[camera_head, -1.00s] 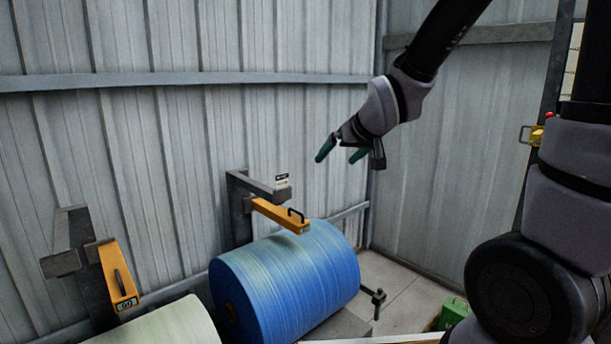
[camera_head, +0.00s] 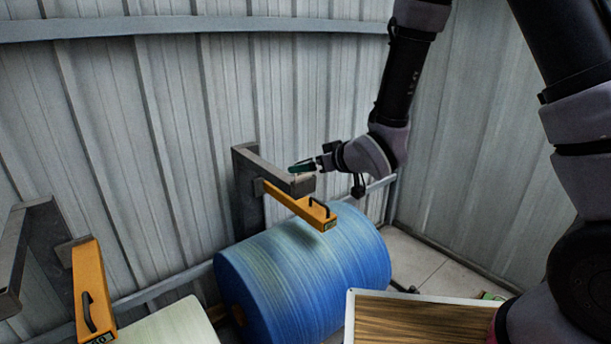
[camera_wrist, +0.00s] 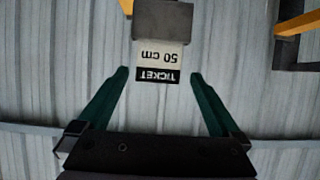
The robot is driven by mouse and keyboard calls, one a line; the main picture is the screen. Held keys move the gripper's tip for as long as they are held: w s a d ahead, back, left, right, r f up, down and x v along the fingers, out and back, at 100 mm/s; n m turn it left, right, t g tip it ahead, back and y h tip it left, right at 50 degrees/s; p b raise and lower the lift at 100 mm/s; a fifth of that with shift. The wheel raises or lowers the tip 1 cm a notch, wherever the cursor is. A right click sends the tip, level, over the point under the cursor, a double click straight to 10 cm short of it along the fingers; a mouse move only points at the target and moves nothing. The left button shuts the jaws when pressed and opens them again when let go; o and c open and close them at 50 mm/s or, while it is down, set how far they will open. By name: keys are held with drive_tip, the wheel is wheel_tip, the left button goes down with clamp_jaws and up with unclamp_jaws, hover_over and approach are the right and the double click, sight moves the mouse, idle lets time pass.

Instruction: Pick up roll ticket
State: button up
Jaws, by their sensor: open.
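The roll ticket (camera_wrist: 159,62) is a small white tag with a black band. It reads "TICKET" and "50 cm", upside down in the wrist view. It is at the end of a grey bracket arm (camera_wrist: 162,20). My gripper (camera_wrist: 157,76) is open, with one green finger on each side of the ticket's lower end and gaps on both sides. In the head view my gripper (camera_head: 302,167) is at the tip of the grey bracket (camera_head: 262,165), above the blue roll (camera_head: 305,275). The ticket is hidden there behind my gripper.
An orange bar (camera_head: 300,203) with a black handle sticks out just below the bracket. A wood-grained panel (camera_head: 425,322) lies at the lower right. The corrugated wall is close behind.

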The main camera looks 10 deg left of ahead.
drive_tip(key=x, duration=0.6)
drive_tip(key=shift+w+a, duration=0.15)
drive_tip(key=shift+w, duration=0.1)
drive_tip(key=shift+c, duration=0.3)
drive_tip(key=c, duration=1.2)
